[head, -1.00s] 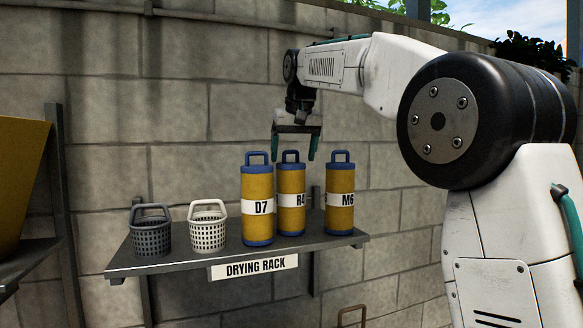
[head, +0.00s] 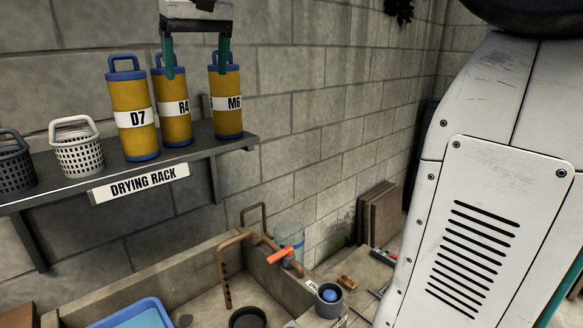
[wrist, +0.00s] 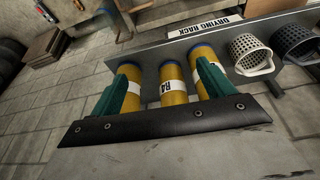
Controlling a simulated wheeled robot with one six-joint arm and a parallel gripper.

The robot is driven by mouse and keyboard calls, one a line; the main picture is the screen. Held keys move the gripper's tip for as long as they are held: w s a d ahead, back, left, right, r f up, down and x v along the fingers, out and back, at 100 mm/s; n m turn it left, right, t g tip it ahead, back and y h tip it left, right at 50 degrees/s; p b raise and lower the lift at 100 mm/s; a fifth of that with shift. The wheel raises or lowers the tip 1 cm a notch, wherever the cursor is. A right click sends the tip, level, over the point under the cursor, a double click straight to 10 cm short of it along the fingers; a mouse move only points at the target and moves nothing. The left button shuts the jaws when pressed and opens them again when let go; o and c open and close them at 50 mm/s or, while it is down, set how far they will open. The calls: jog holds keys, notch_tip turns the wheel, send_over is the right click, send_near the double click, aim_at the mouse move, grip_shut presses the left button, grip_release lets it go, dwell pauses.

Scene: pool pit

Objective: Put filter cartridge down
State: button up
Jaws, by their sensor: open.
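Several tall yellow cartridges with blue caps and handles stand upright on the drying rack (head: 75,174): D7 (head: 132,95), R4 (head: 174,125) in the middle, and M6 (head: 227,85) at the right. My gripper (head: 196,62) is open, with its teal fingers pointing down around handle height. In the head view one finger overlaps R4's handle and the other overlaps M6's handle. In the wrist view R4 (wrist: 172,75) shows between the two spread fingers, with the other cartridges toward the outer sides. The jaws hold nothing; I cannot tell whether a finger touches a handle.
A white basket (head: 78,152) and a dark basket (head: 14,165) stand on the rack left of D7. Below is a stone basin (head: 275,283) with a pipe, a blue tray (head: 135,316) and a clear cylinder (head: 289,240). Brown panels (head: 378,213) lean against the wall.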

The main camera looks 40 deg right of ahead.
jog(key=s+f+g, duration=0.1)
jog(key=s+f, duration=1.1)
jog(key=s, duration=0.3)
jog(key=shift+f, duration=0.4)
jog(key=shift+o, duration=0.2)
jog(key=s+f+g, duration=0.1)
jog(key=s+f, duration=1.1)
jog(key=f, duration=0.2)
jog(key=shift+a+n, duration=0.25)
jog(key=shift+n, duration=0.05)
jog(key=n+t+y, duration=0.2)
jog(key=t, duration=0.4)
send_near(179, 95)
jog(key=x, duration=0.4)
jog(key=shift+w+a+f, duration=0.1)
jog(key=shift+w+f, duration=0.15)
notch_tip(179, 95, up, 5)
jog(key=w+t, duration=0.1)
jog(key=x, duration=0.8)
jog(key=shift+w+n, duration=0.4)
jog(key=c, duration=1.5)
jog(key=shift+o, duration=0.2)
